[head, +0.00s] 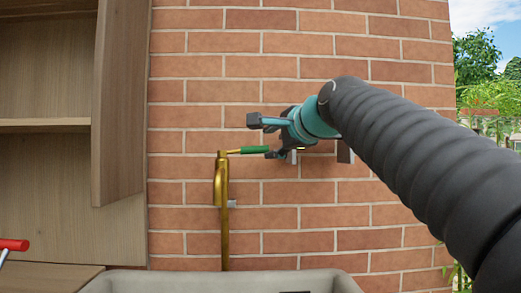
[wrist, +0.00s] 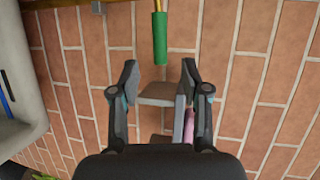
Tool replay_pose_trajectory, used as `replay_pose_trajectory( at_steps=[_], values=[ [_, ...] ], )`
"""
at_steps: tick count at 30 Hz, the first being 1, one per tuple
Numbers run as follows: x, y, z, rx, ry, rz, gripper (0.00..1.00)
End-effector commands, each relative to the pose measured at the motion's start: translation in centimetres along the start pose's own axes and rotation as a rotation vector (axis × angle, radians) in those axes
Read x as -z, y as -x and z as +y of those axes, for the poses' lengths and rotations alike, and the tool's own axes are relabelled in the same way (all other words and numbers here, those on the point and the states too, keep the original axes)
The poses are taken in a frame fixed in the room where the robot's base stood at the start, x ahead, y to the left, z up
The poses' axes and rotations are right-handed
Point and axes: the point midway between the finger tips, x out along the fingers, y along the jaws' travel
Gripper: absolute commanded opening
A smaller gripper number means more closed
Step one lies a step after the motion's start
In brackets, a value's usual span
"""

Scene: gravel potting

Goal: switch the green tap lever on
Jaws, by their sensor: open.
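A brass tap (head: 220,188) stands against the brick wall on an upright brass pipe. Its green lever (head: 255,150) points sideways to the right, about level, towards my gripper. My gripper (head: 264,138) is open at the lever's right end; one finger is above the lever and the other is partly hidden around its tip. In the wrist view, the green lever (wrist: 160,38) lies just beyond the open fingertips (wrist: 160,72), lined up with the gap between them. I cannot tell whether a finger touches it. Nothing is held.
A grey trough (head: 130,282) is below the tap. A wooden cabinet (head: 120,110) with an open door stands left. A red-handled item (head: 14,244) is at the lower left. In the wrist view, a pink item (wrist: 190,125) shows between the fingers. Plants are outside at right.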

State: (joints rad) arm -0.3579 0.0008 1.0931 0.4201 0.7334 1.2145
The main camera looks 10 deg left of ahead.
Motion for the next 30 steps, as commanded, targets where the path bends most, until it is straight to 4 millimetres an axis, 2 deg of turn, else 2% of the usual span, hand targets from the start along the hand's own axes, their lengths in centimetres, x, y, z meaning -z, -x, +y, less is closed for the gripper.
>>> replay_pose_trajectory(
  at_steps=[1,9,15,21,28,29,30],
  values=[
    [0.0,-1.1,0.0,-0.003,0.0,-0.001,0.46],
    [-0.1,-6.0,-0.1,-0.001,0.001,-0.001,0.46],
    [-0.2,-8.3,-0.1,-0.001,0.001,-0.003,0.46],
    [-0.2,-9.2,0.0,0.0,0.0,-0.003,0.46],
    [-0.2,-9.2,0.0,0.0,0.001,-0.003,0.46],
    [-0.2,-9.2,0.0,0.0,0.001,-0.003,0.41],
    [-0.2,-9.2,0.0,0.0,0.001,-0.003,0.31]
  ],
)
